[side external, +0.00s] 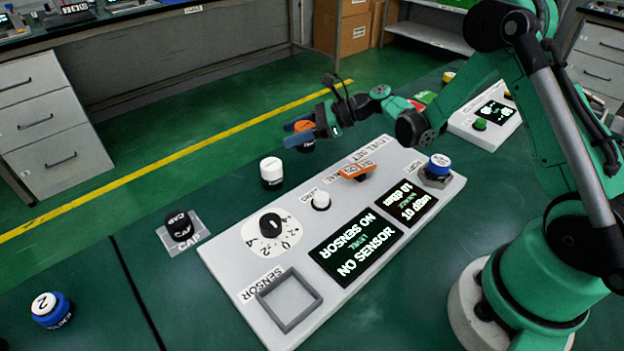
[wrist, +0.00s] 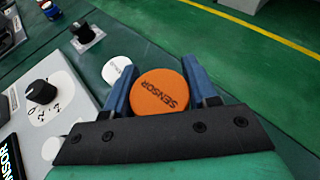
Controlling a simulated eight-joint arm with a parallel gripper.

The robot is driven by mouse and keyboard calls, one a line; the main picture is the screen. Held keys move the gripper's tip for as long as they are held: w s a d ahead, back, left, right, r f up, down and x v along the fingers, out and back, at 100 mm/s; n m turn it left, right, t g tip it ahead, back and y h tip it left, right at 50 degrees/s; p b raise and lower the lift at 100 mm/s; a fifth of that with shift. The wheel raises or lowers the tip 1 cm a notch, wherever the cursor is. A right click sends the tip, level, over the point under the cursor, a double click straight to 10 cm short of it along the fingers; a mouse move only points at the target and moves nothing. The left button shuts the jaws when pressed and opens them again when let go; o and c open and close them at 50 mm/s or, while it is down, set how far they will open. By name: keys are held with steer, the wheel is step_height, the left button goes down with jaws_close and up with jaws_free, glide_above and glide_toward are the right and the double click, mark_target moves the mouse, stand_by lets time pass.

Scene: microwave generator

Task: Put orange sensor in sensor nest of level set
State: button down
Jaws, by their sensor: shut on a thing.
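My gripper (side external: 300,132) is shut on the orange sensor (wrist: 160,92), a round piece with "SENSOR" on its top. One blue finger is on each side of it. In the side view the sensor (side external: 304,126) is at the far side of the white panel, partly hidden by the fingers. I cannot tell whether it touches the table. The sensor nest (side external: 264,309) is an empty grey square frame at the near left end of the level set (side external: 215,256), labelled "SENSOR". The level set's screen (side external: 355,246) reads "NO SENSOR".
A white-topped cylinder (side external: 271,172) stands close left of my gripper. A black cap (side external: 180,226) sits on a grey plate, and a blue holder (side external: 51,309) stands at lower left. The panel carries a black knob (side external: 271,224), an orange switch (side external: 356,171) and a blue-topped piece (side external: 438,164).

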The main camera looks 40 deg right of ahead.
mark_target(297, 149)
steer(key=shift+f, duration=1.95)
steer(key=shift+f, duration=0.2)
steer(key=shift+c, duration=1.3)
jaws_free()
